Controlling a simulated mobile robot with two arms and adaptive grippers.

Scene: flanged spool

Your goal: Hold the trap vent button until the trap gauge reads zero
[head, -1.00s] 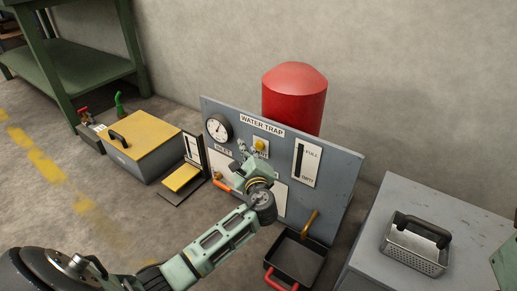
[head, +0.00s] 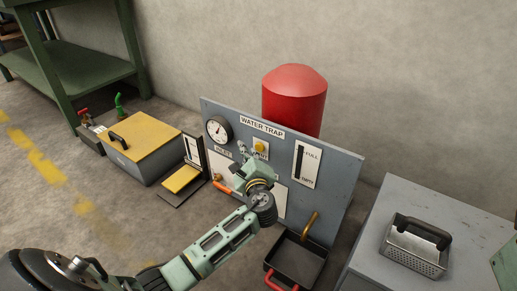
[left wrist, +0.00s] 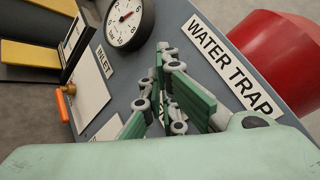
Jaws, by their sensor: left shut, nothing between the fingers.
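The grey water trap panel (head: 340,190) stands upright, with its round white gauge (head: 218,129) at upper left. The gauge also shows in the left wrist view (left wrist: 128,20); its reading is too small to tell. The yellow vent button (head: 260,147) sits below the WATER TRAP label and is hidden in the left wrist view. My left gripper (head: 241,149) is shut and empty in front of the panel, just left of the button; I cannot tell whether it touches the panel. Its closed green fingers (left wrist: 165,82) fill the middle of the wrist view.
An orange-handled inlet valve (head: 222,186) is left of my gripper. A black tray with a red handle (head: 298,262) lies below a brass lever (head: 310,226). A grey cabinet (head: 365,250) stands at right, a yellow-topped box (head: 150,132) at left.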

